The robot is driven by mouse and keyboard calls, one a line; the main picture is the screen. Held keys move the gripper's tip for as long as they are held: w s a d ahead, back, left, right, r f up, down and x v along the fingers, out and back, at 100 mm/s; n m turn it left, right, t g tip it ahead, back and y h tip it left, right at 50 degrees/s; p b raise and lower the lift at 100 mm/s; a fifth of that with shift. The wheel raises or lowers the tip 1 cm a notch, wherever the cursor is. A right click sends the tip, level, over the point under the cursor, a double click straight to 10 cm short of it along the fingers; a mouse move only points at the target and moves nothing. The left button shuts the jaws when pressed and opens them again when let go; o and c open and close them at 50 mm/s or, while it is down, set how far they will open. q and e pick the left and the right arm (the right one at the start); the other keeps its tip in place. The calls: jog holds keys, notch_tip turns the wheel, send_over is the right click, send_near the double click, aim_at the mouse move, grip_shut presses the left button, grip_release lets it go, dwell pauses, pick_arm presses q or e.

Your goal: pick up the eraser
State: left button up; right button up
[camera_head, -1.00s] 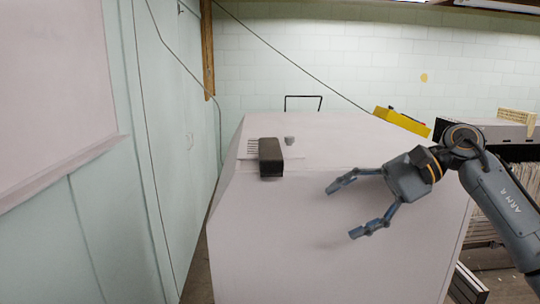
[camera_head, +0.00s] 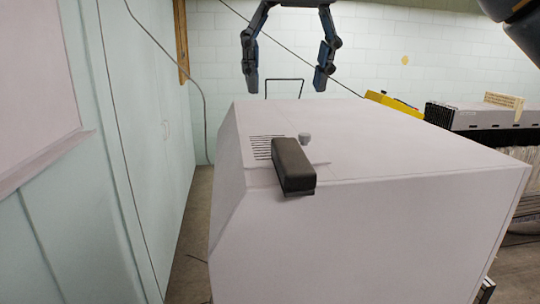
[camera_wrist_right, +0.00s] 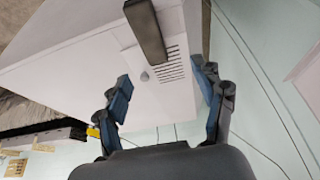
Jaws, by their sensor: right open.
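The eraser, a dark grey oblong block (camera_head: 293,165), lies on top of a large pale box (camera_head: 400,150), by its front edge. It also shows at the top of the right wrist view (camera_wrist_right: 146,30). My right gripper (camera_head: 286,84) hangs from the top of the head view, fingers pointing down, wide apart and empty. It appears above the eraser in the picture, not touching it. In the right wrist view its two fingers (camera_wrist_right: 160,78) are spread, with the eraser beyond them. My left gripper is not in view.
A small grey knob (camera_head: 304,138) stands on the box just behind the eraser, and a patch of dark slots (camera_head: 263,147) lies beside it. A yellow object (camera_head: 392,103) is behind the box at the right. The right part of the box top is clear.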

aim_at(292, 154)
jog(key=d+f, duration=0.2)
jog(key=shift+s+f, duration=0.3)
jog(key=shift+f, duration=0.1)
jog(key=x, duration=0.2)
jog(key=shift+w+f, duration=0.1)
jog(key=shift+f, duration=0.3)
jog(key=shift+w+a+f, duration=0.6)
jog(key=shift+w+f, duration=0.15)
jog(key=shift+f, duration=0.05)
jog(key=shift+w+f, duration=0.1)
jog(key=shift+f, duration=0.55)
jog(key=f, duration=0.2)
jog(key=f+p, duration=0.1)
jog(key=shift+w+d, duration=0.3)
jog(key=shift+w, duration=0.1)
jog(key=shift+w+f, duration=0.15)
jog(key=shift+f, duration=0.15)
jog(key=shift+a, duration=0.2)
jog(key=shift+d, duration=0.1)
jog(key=c, duration=1.2)
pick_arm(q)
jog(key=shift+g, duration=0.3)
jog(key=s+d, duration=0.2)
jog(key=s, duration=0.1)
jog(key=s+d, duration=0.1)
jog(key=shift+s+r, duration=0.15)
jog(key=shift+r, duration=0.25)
pick_arm(e)
jog(key=shift+c, duration=0.2)
